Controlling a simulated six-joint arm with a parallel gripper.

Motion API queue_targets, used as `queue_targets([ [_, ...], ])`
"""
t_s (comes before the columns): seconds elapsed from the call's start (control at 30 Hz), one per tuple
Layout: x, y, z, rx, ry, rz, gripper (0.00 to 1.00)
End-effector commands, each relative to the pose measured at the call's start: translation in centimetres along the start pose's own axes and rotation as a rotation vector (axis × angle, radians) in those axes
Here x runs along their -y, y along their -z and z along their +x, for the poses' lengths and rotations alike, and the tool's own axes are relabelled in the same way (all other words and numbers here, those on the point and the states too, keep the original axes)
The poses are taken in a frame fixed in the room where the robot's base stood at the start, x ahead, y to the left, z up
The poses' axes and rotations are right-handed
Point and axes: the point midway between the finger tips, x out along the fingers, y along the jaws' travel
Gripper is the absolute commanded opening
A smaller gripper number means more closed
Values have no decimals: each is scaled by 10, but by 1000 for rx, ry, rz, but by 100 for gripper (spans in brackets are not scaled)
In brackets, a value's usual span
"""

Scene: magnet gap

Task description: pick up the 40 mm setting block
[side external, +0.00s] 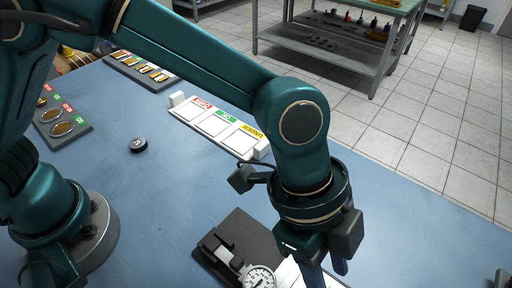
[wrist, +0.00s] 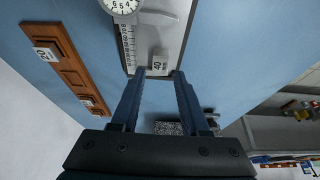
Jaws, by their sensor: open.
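The 40 mm setting block (wrist: 160,64) is a small grey block with a white face marked 40, in the wrist view. It is on the pale plate beside the ruler scale (wrist: 127,48), near a dial gauge (wrist: 122,6). My gripper (wrist: 160,75) is open and empty, its two blue fingers pointing toward the block, with the tips to either side of its near end. I cannot tell how much height separates them. In the side view my gripper (side external: 326,272) points down beside the gauge stand, its fingertips cut off or hidden; I cannot make out the block there.
The gauge's dark base (side external: 214,252) is close to my gripper. A white labelled tray (side external: 216,127) and a black puck (side external: 138,145) are farther back. The blue bench to the right is mostly clear.

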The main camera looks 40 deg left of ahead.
Motion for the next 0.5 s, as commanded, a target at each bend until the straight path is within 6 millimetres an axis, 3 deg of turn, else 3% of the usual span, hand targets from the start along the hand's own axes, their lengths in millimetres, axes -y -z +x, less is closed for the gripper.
queue_targets([
  [0.3, 0, 0, 36, 0, 0, 0, 45],
  [0.5, 0, 0, 47, -1, 4, 0, 45],
])
